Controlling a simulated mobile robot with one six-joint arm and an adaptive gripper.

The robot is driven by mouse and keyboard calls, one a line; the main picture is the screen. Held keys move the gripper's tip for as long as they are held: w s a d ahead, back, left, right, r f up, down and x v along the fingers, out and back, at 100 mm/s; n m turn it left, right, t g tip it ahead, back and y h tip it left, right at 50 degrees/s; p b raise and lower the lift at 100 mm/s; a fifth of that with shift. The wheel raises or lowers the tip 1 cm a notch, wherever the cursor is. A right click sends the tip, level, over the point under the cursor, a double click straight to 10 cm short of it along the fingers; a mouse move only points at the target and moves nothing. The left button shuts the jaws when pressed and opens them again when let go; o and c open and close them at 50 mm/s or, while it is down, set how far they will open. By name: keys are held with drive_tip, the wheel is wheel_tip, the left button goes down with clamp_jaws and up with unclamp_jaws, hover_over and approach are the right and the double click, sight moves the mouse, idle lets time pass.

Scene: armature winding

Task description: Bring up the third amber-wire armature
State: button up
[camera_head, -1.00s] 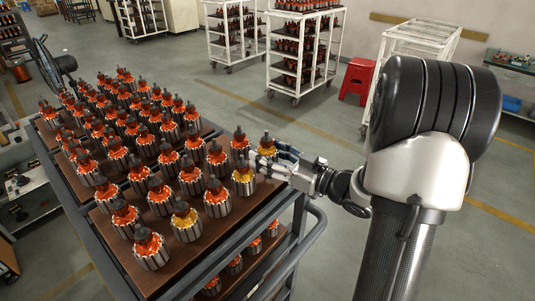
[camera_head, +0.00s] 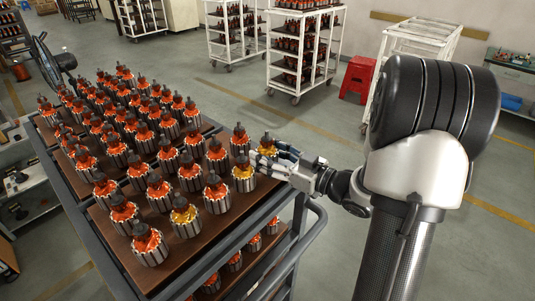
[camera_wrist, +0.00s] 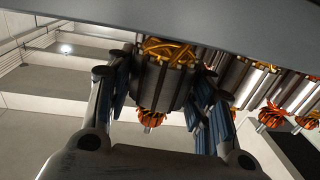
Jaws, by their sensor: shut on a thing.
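My gripper (camera_head: 272,160) is at the right corner of the brown tray (camera_head: 102,222), its fingers closed around an amber-wire armature (camera_head: 268,146). In the wrist view, this armature (camera_wrist: 163,78) sits between the two blue-padded fingers (camera_wrist: 160,105), its ribbed core and amber winding showing. The fingers hide most of its body in the head view, so I cannot tell whether its base touches the tray. Two other amber-wire armatures stand upright on the tray: one (camera_head: 243,179) just left of my gripper, one (camera_head: 185,222) nearer the front.
Many red-orange armatures (camera_head: 150,246) stand in rows on the tray, some close beside the held one. The dark cart rail (camera_head: 308,240) curves below my gripper. White racks (camera_head: 300,50) and a red stool (camera_head: 357,78) stand behind. Grey floor is open to the right.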

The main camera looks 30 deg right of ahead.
drive_tip(key=shift+f+b, duration=0.45)
drive_tip(key=shift+f, duration=0.15)
idle(0.6)
drive_tip(key=o, duration=1.6)
drive_tip(key=shift+f, duration=0.1)
drive_tip(key=v, duration=1.2)
drive_tip(key=shift+d, duration=0.1)
drive_tip(key=v, duration=1.2)
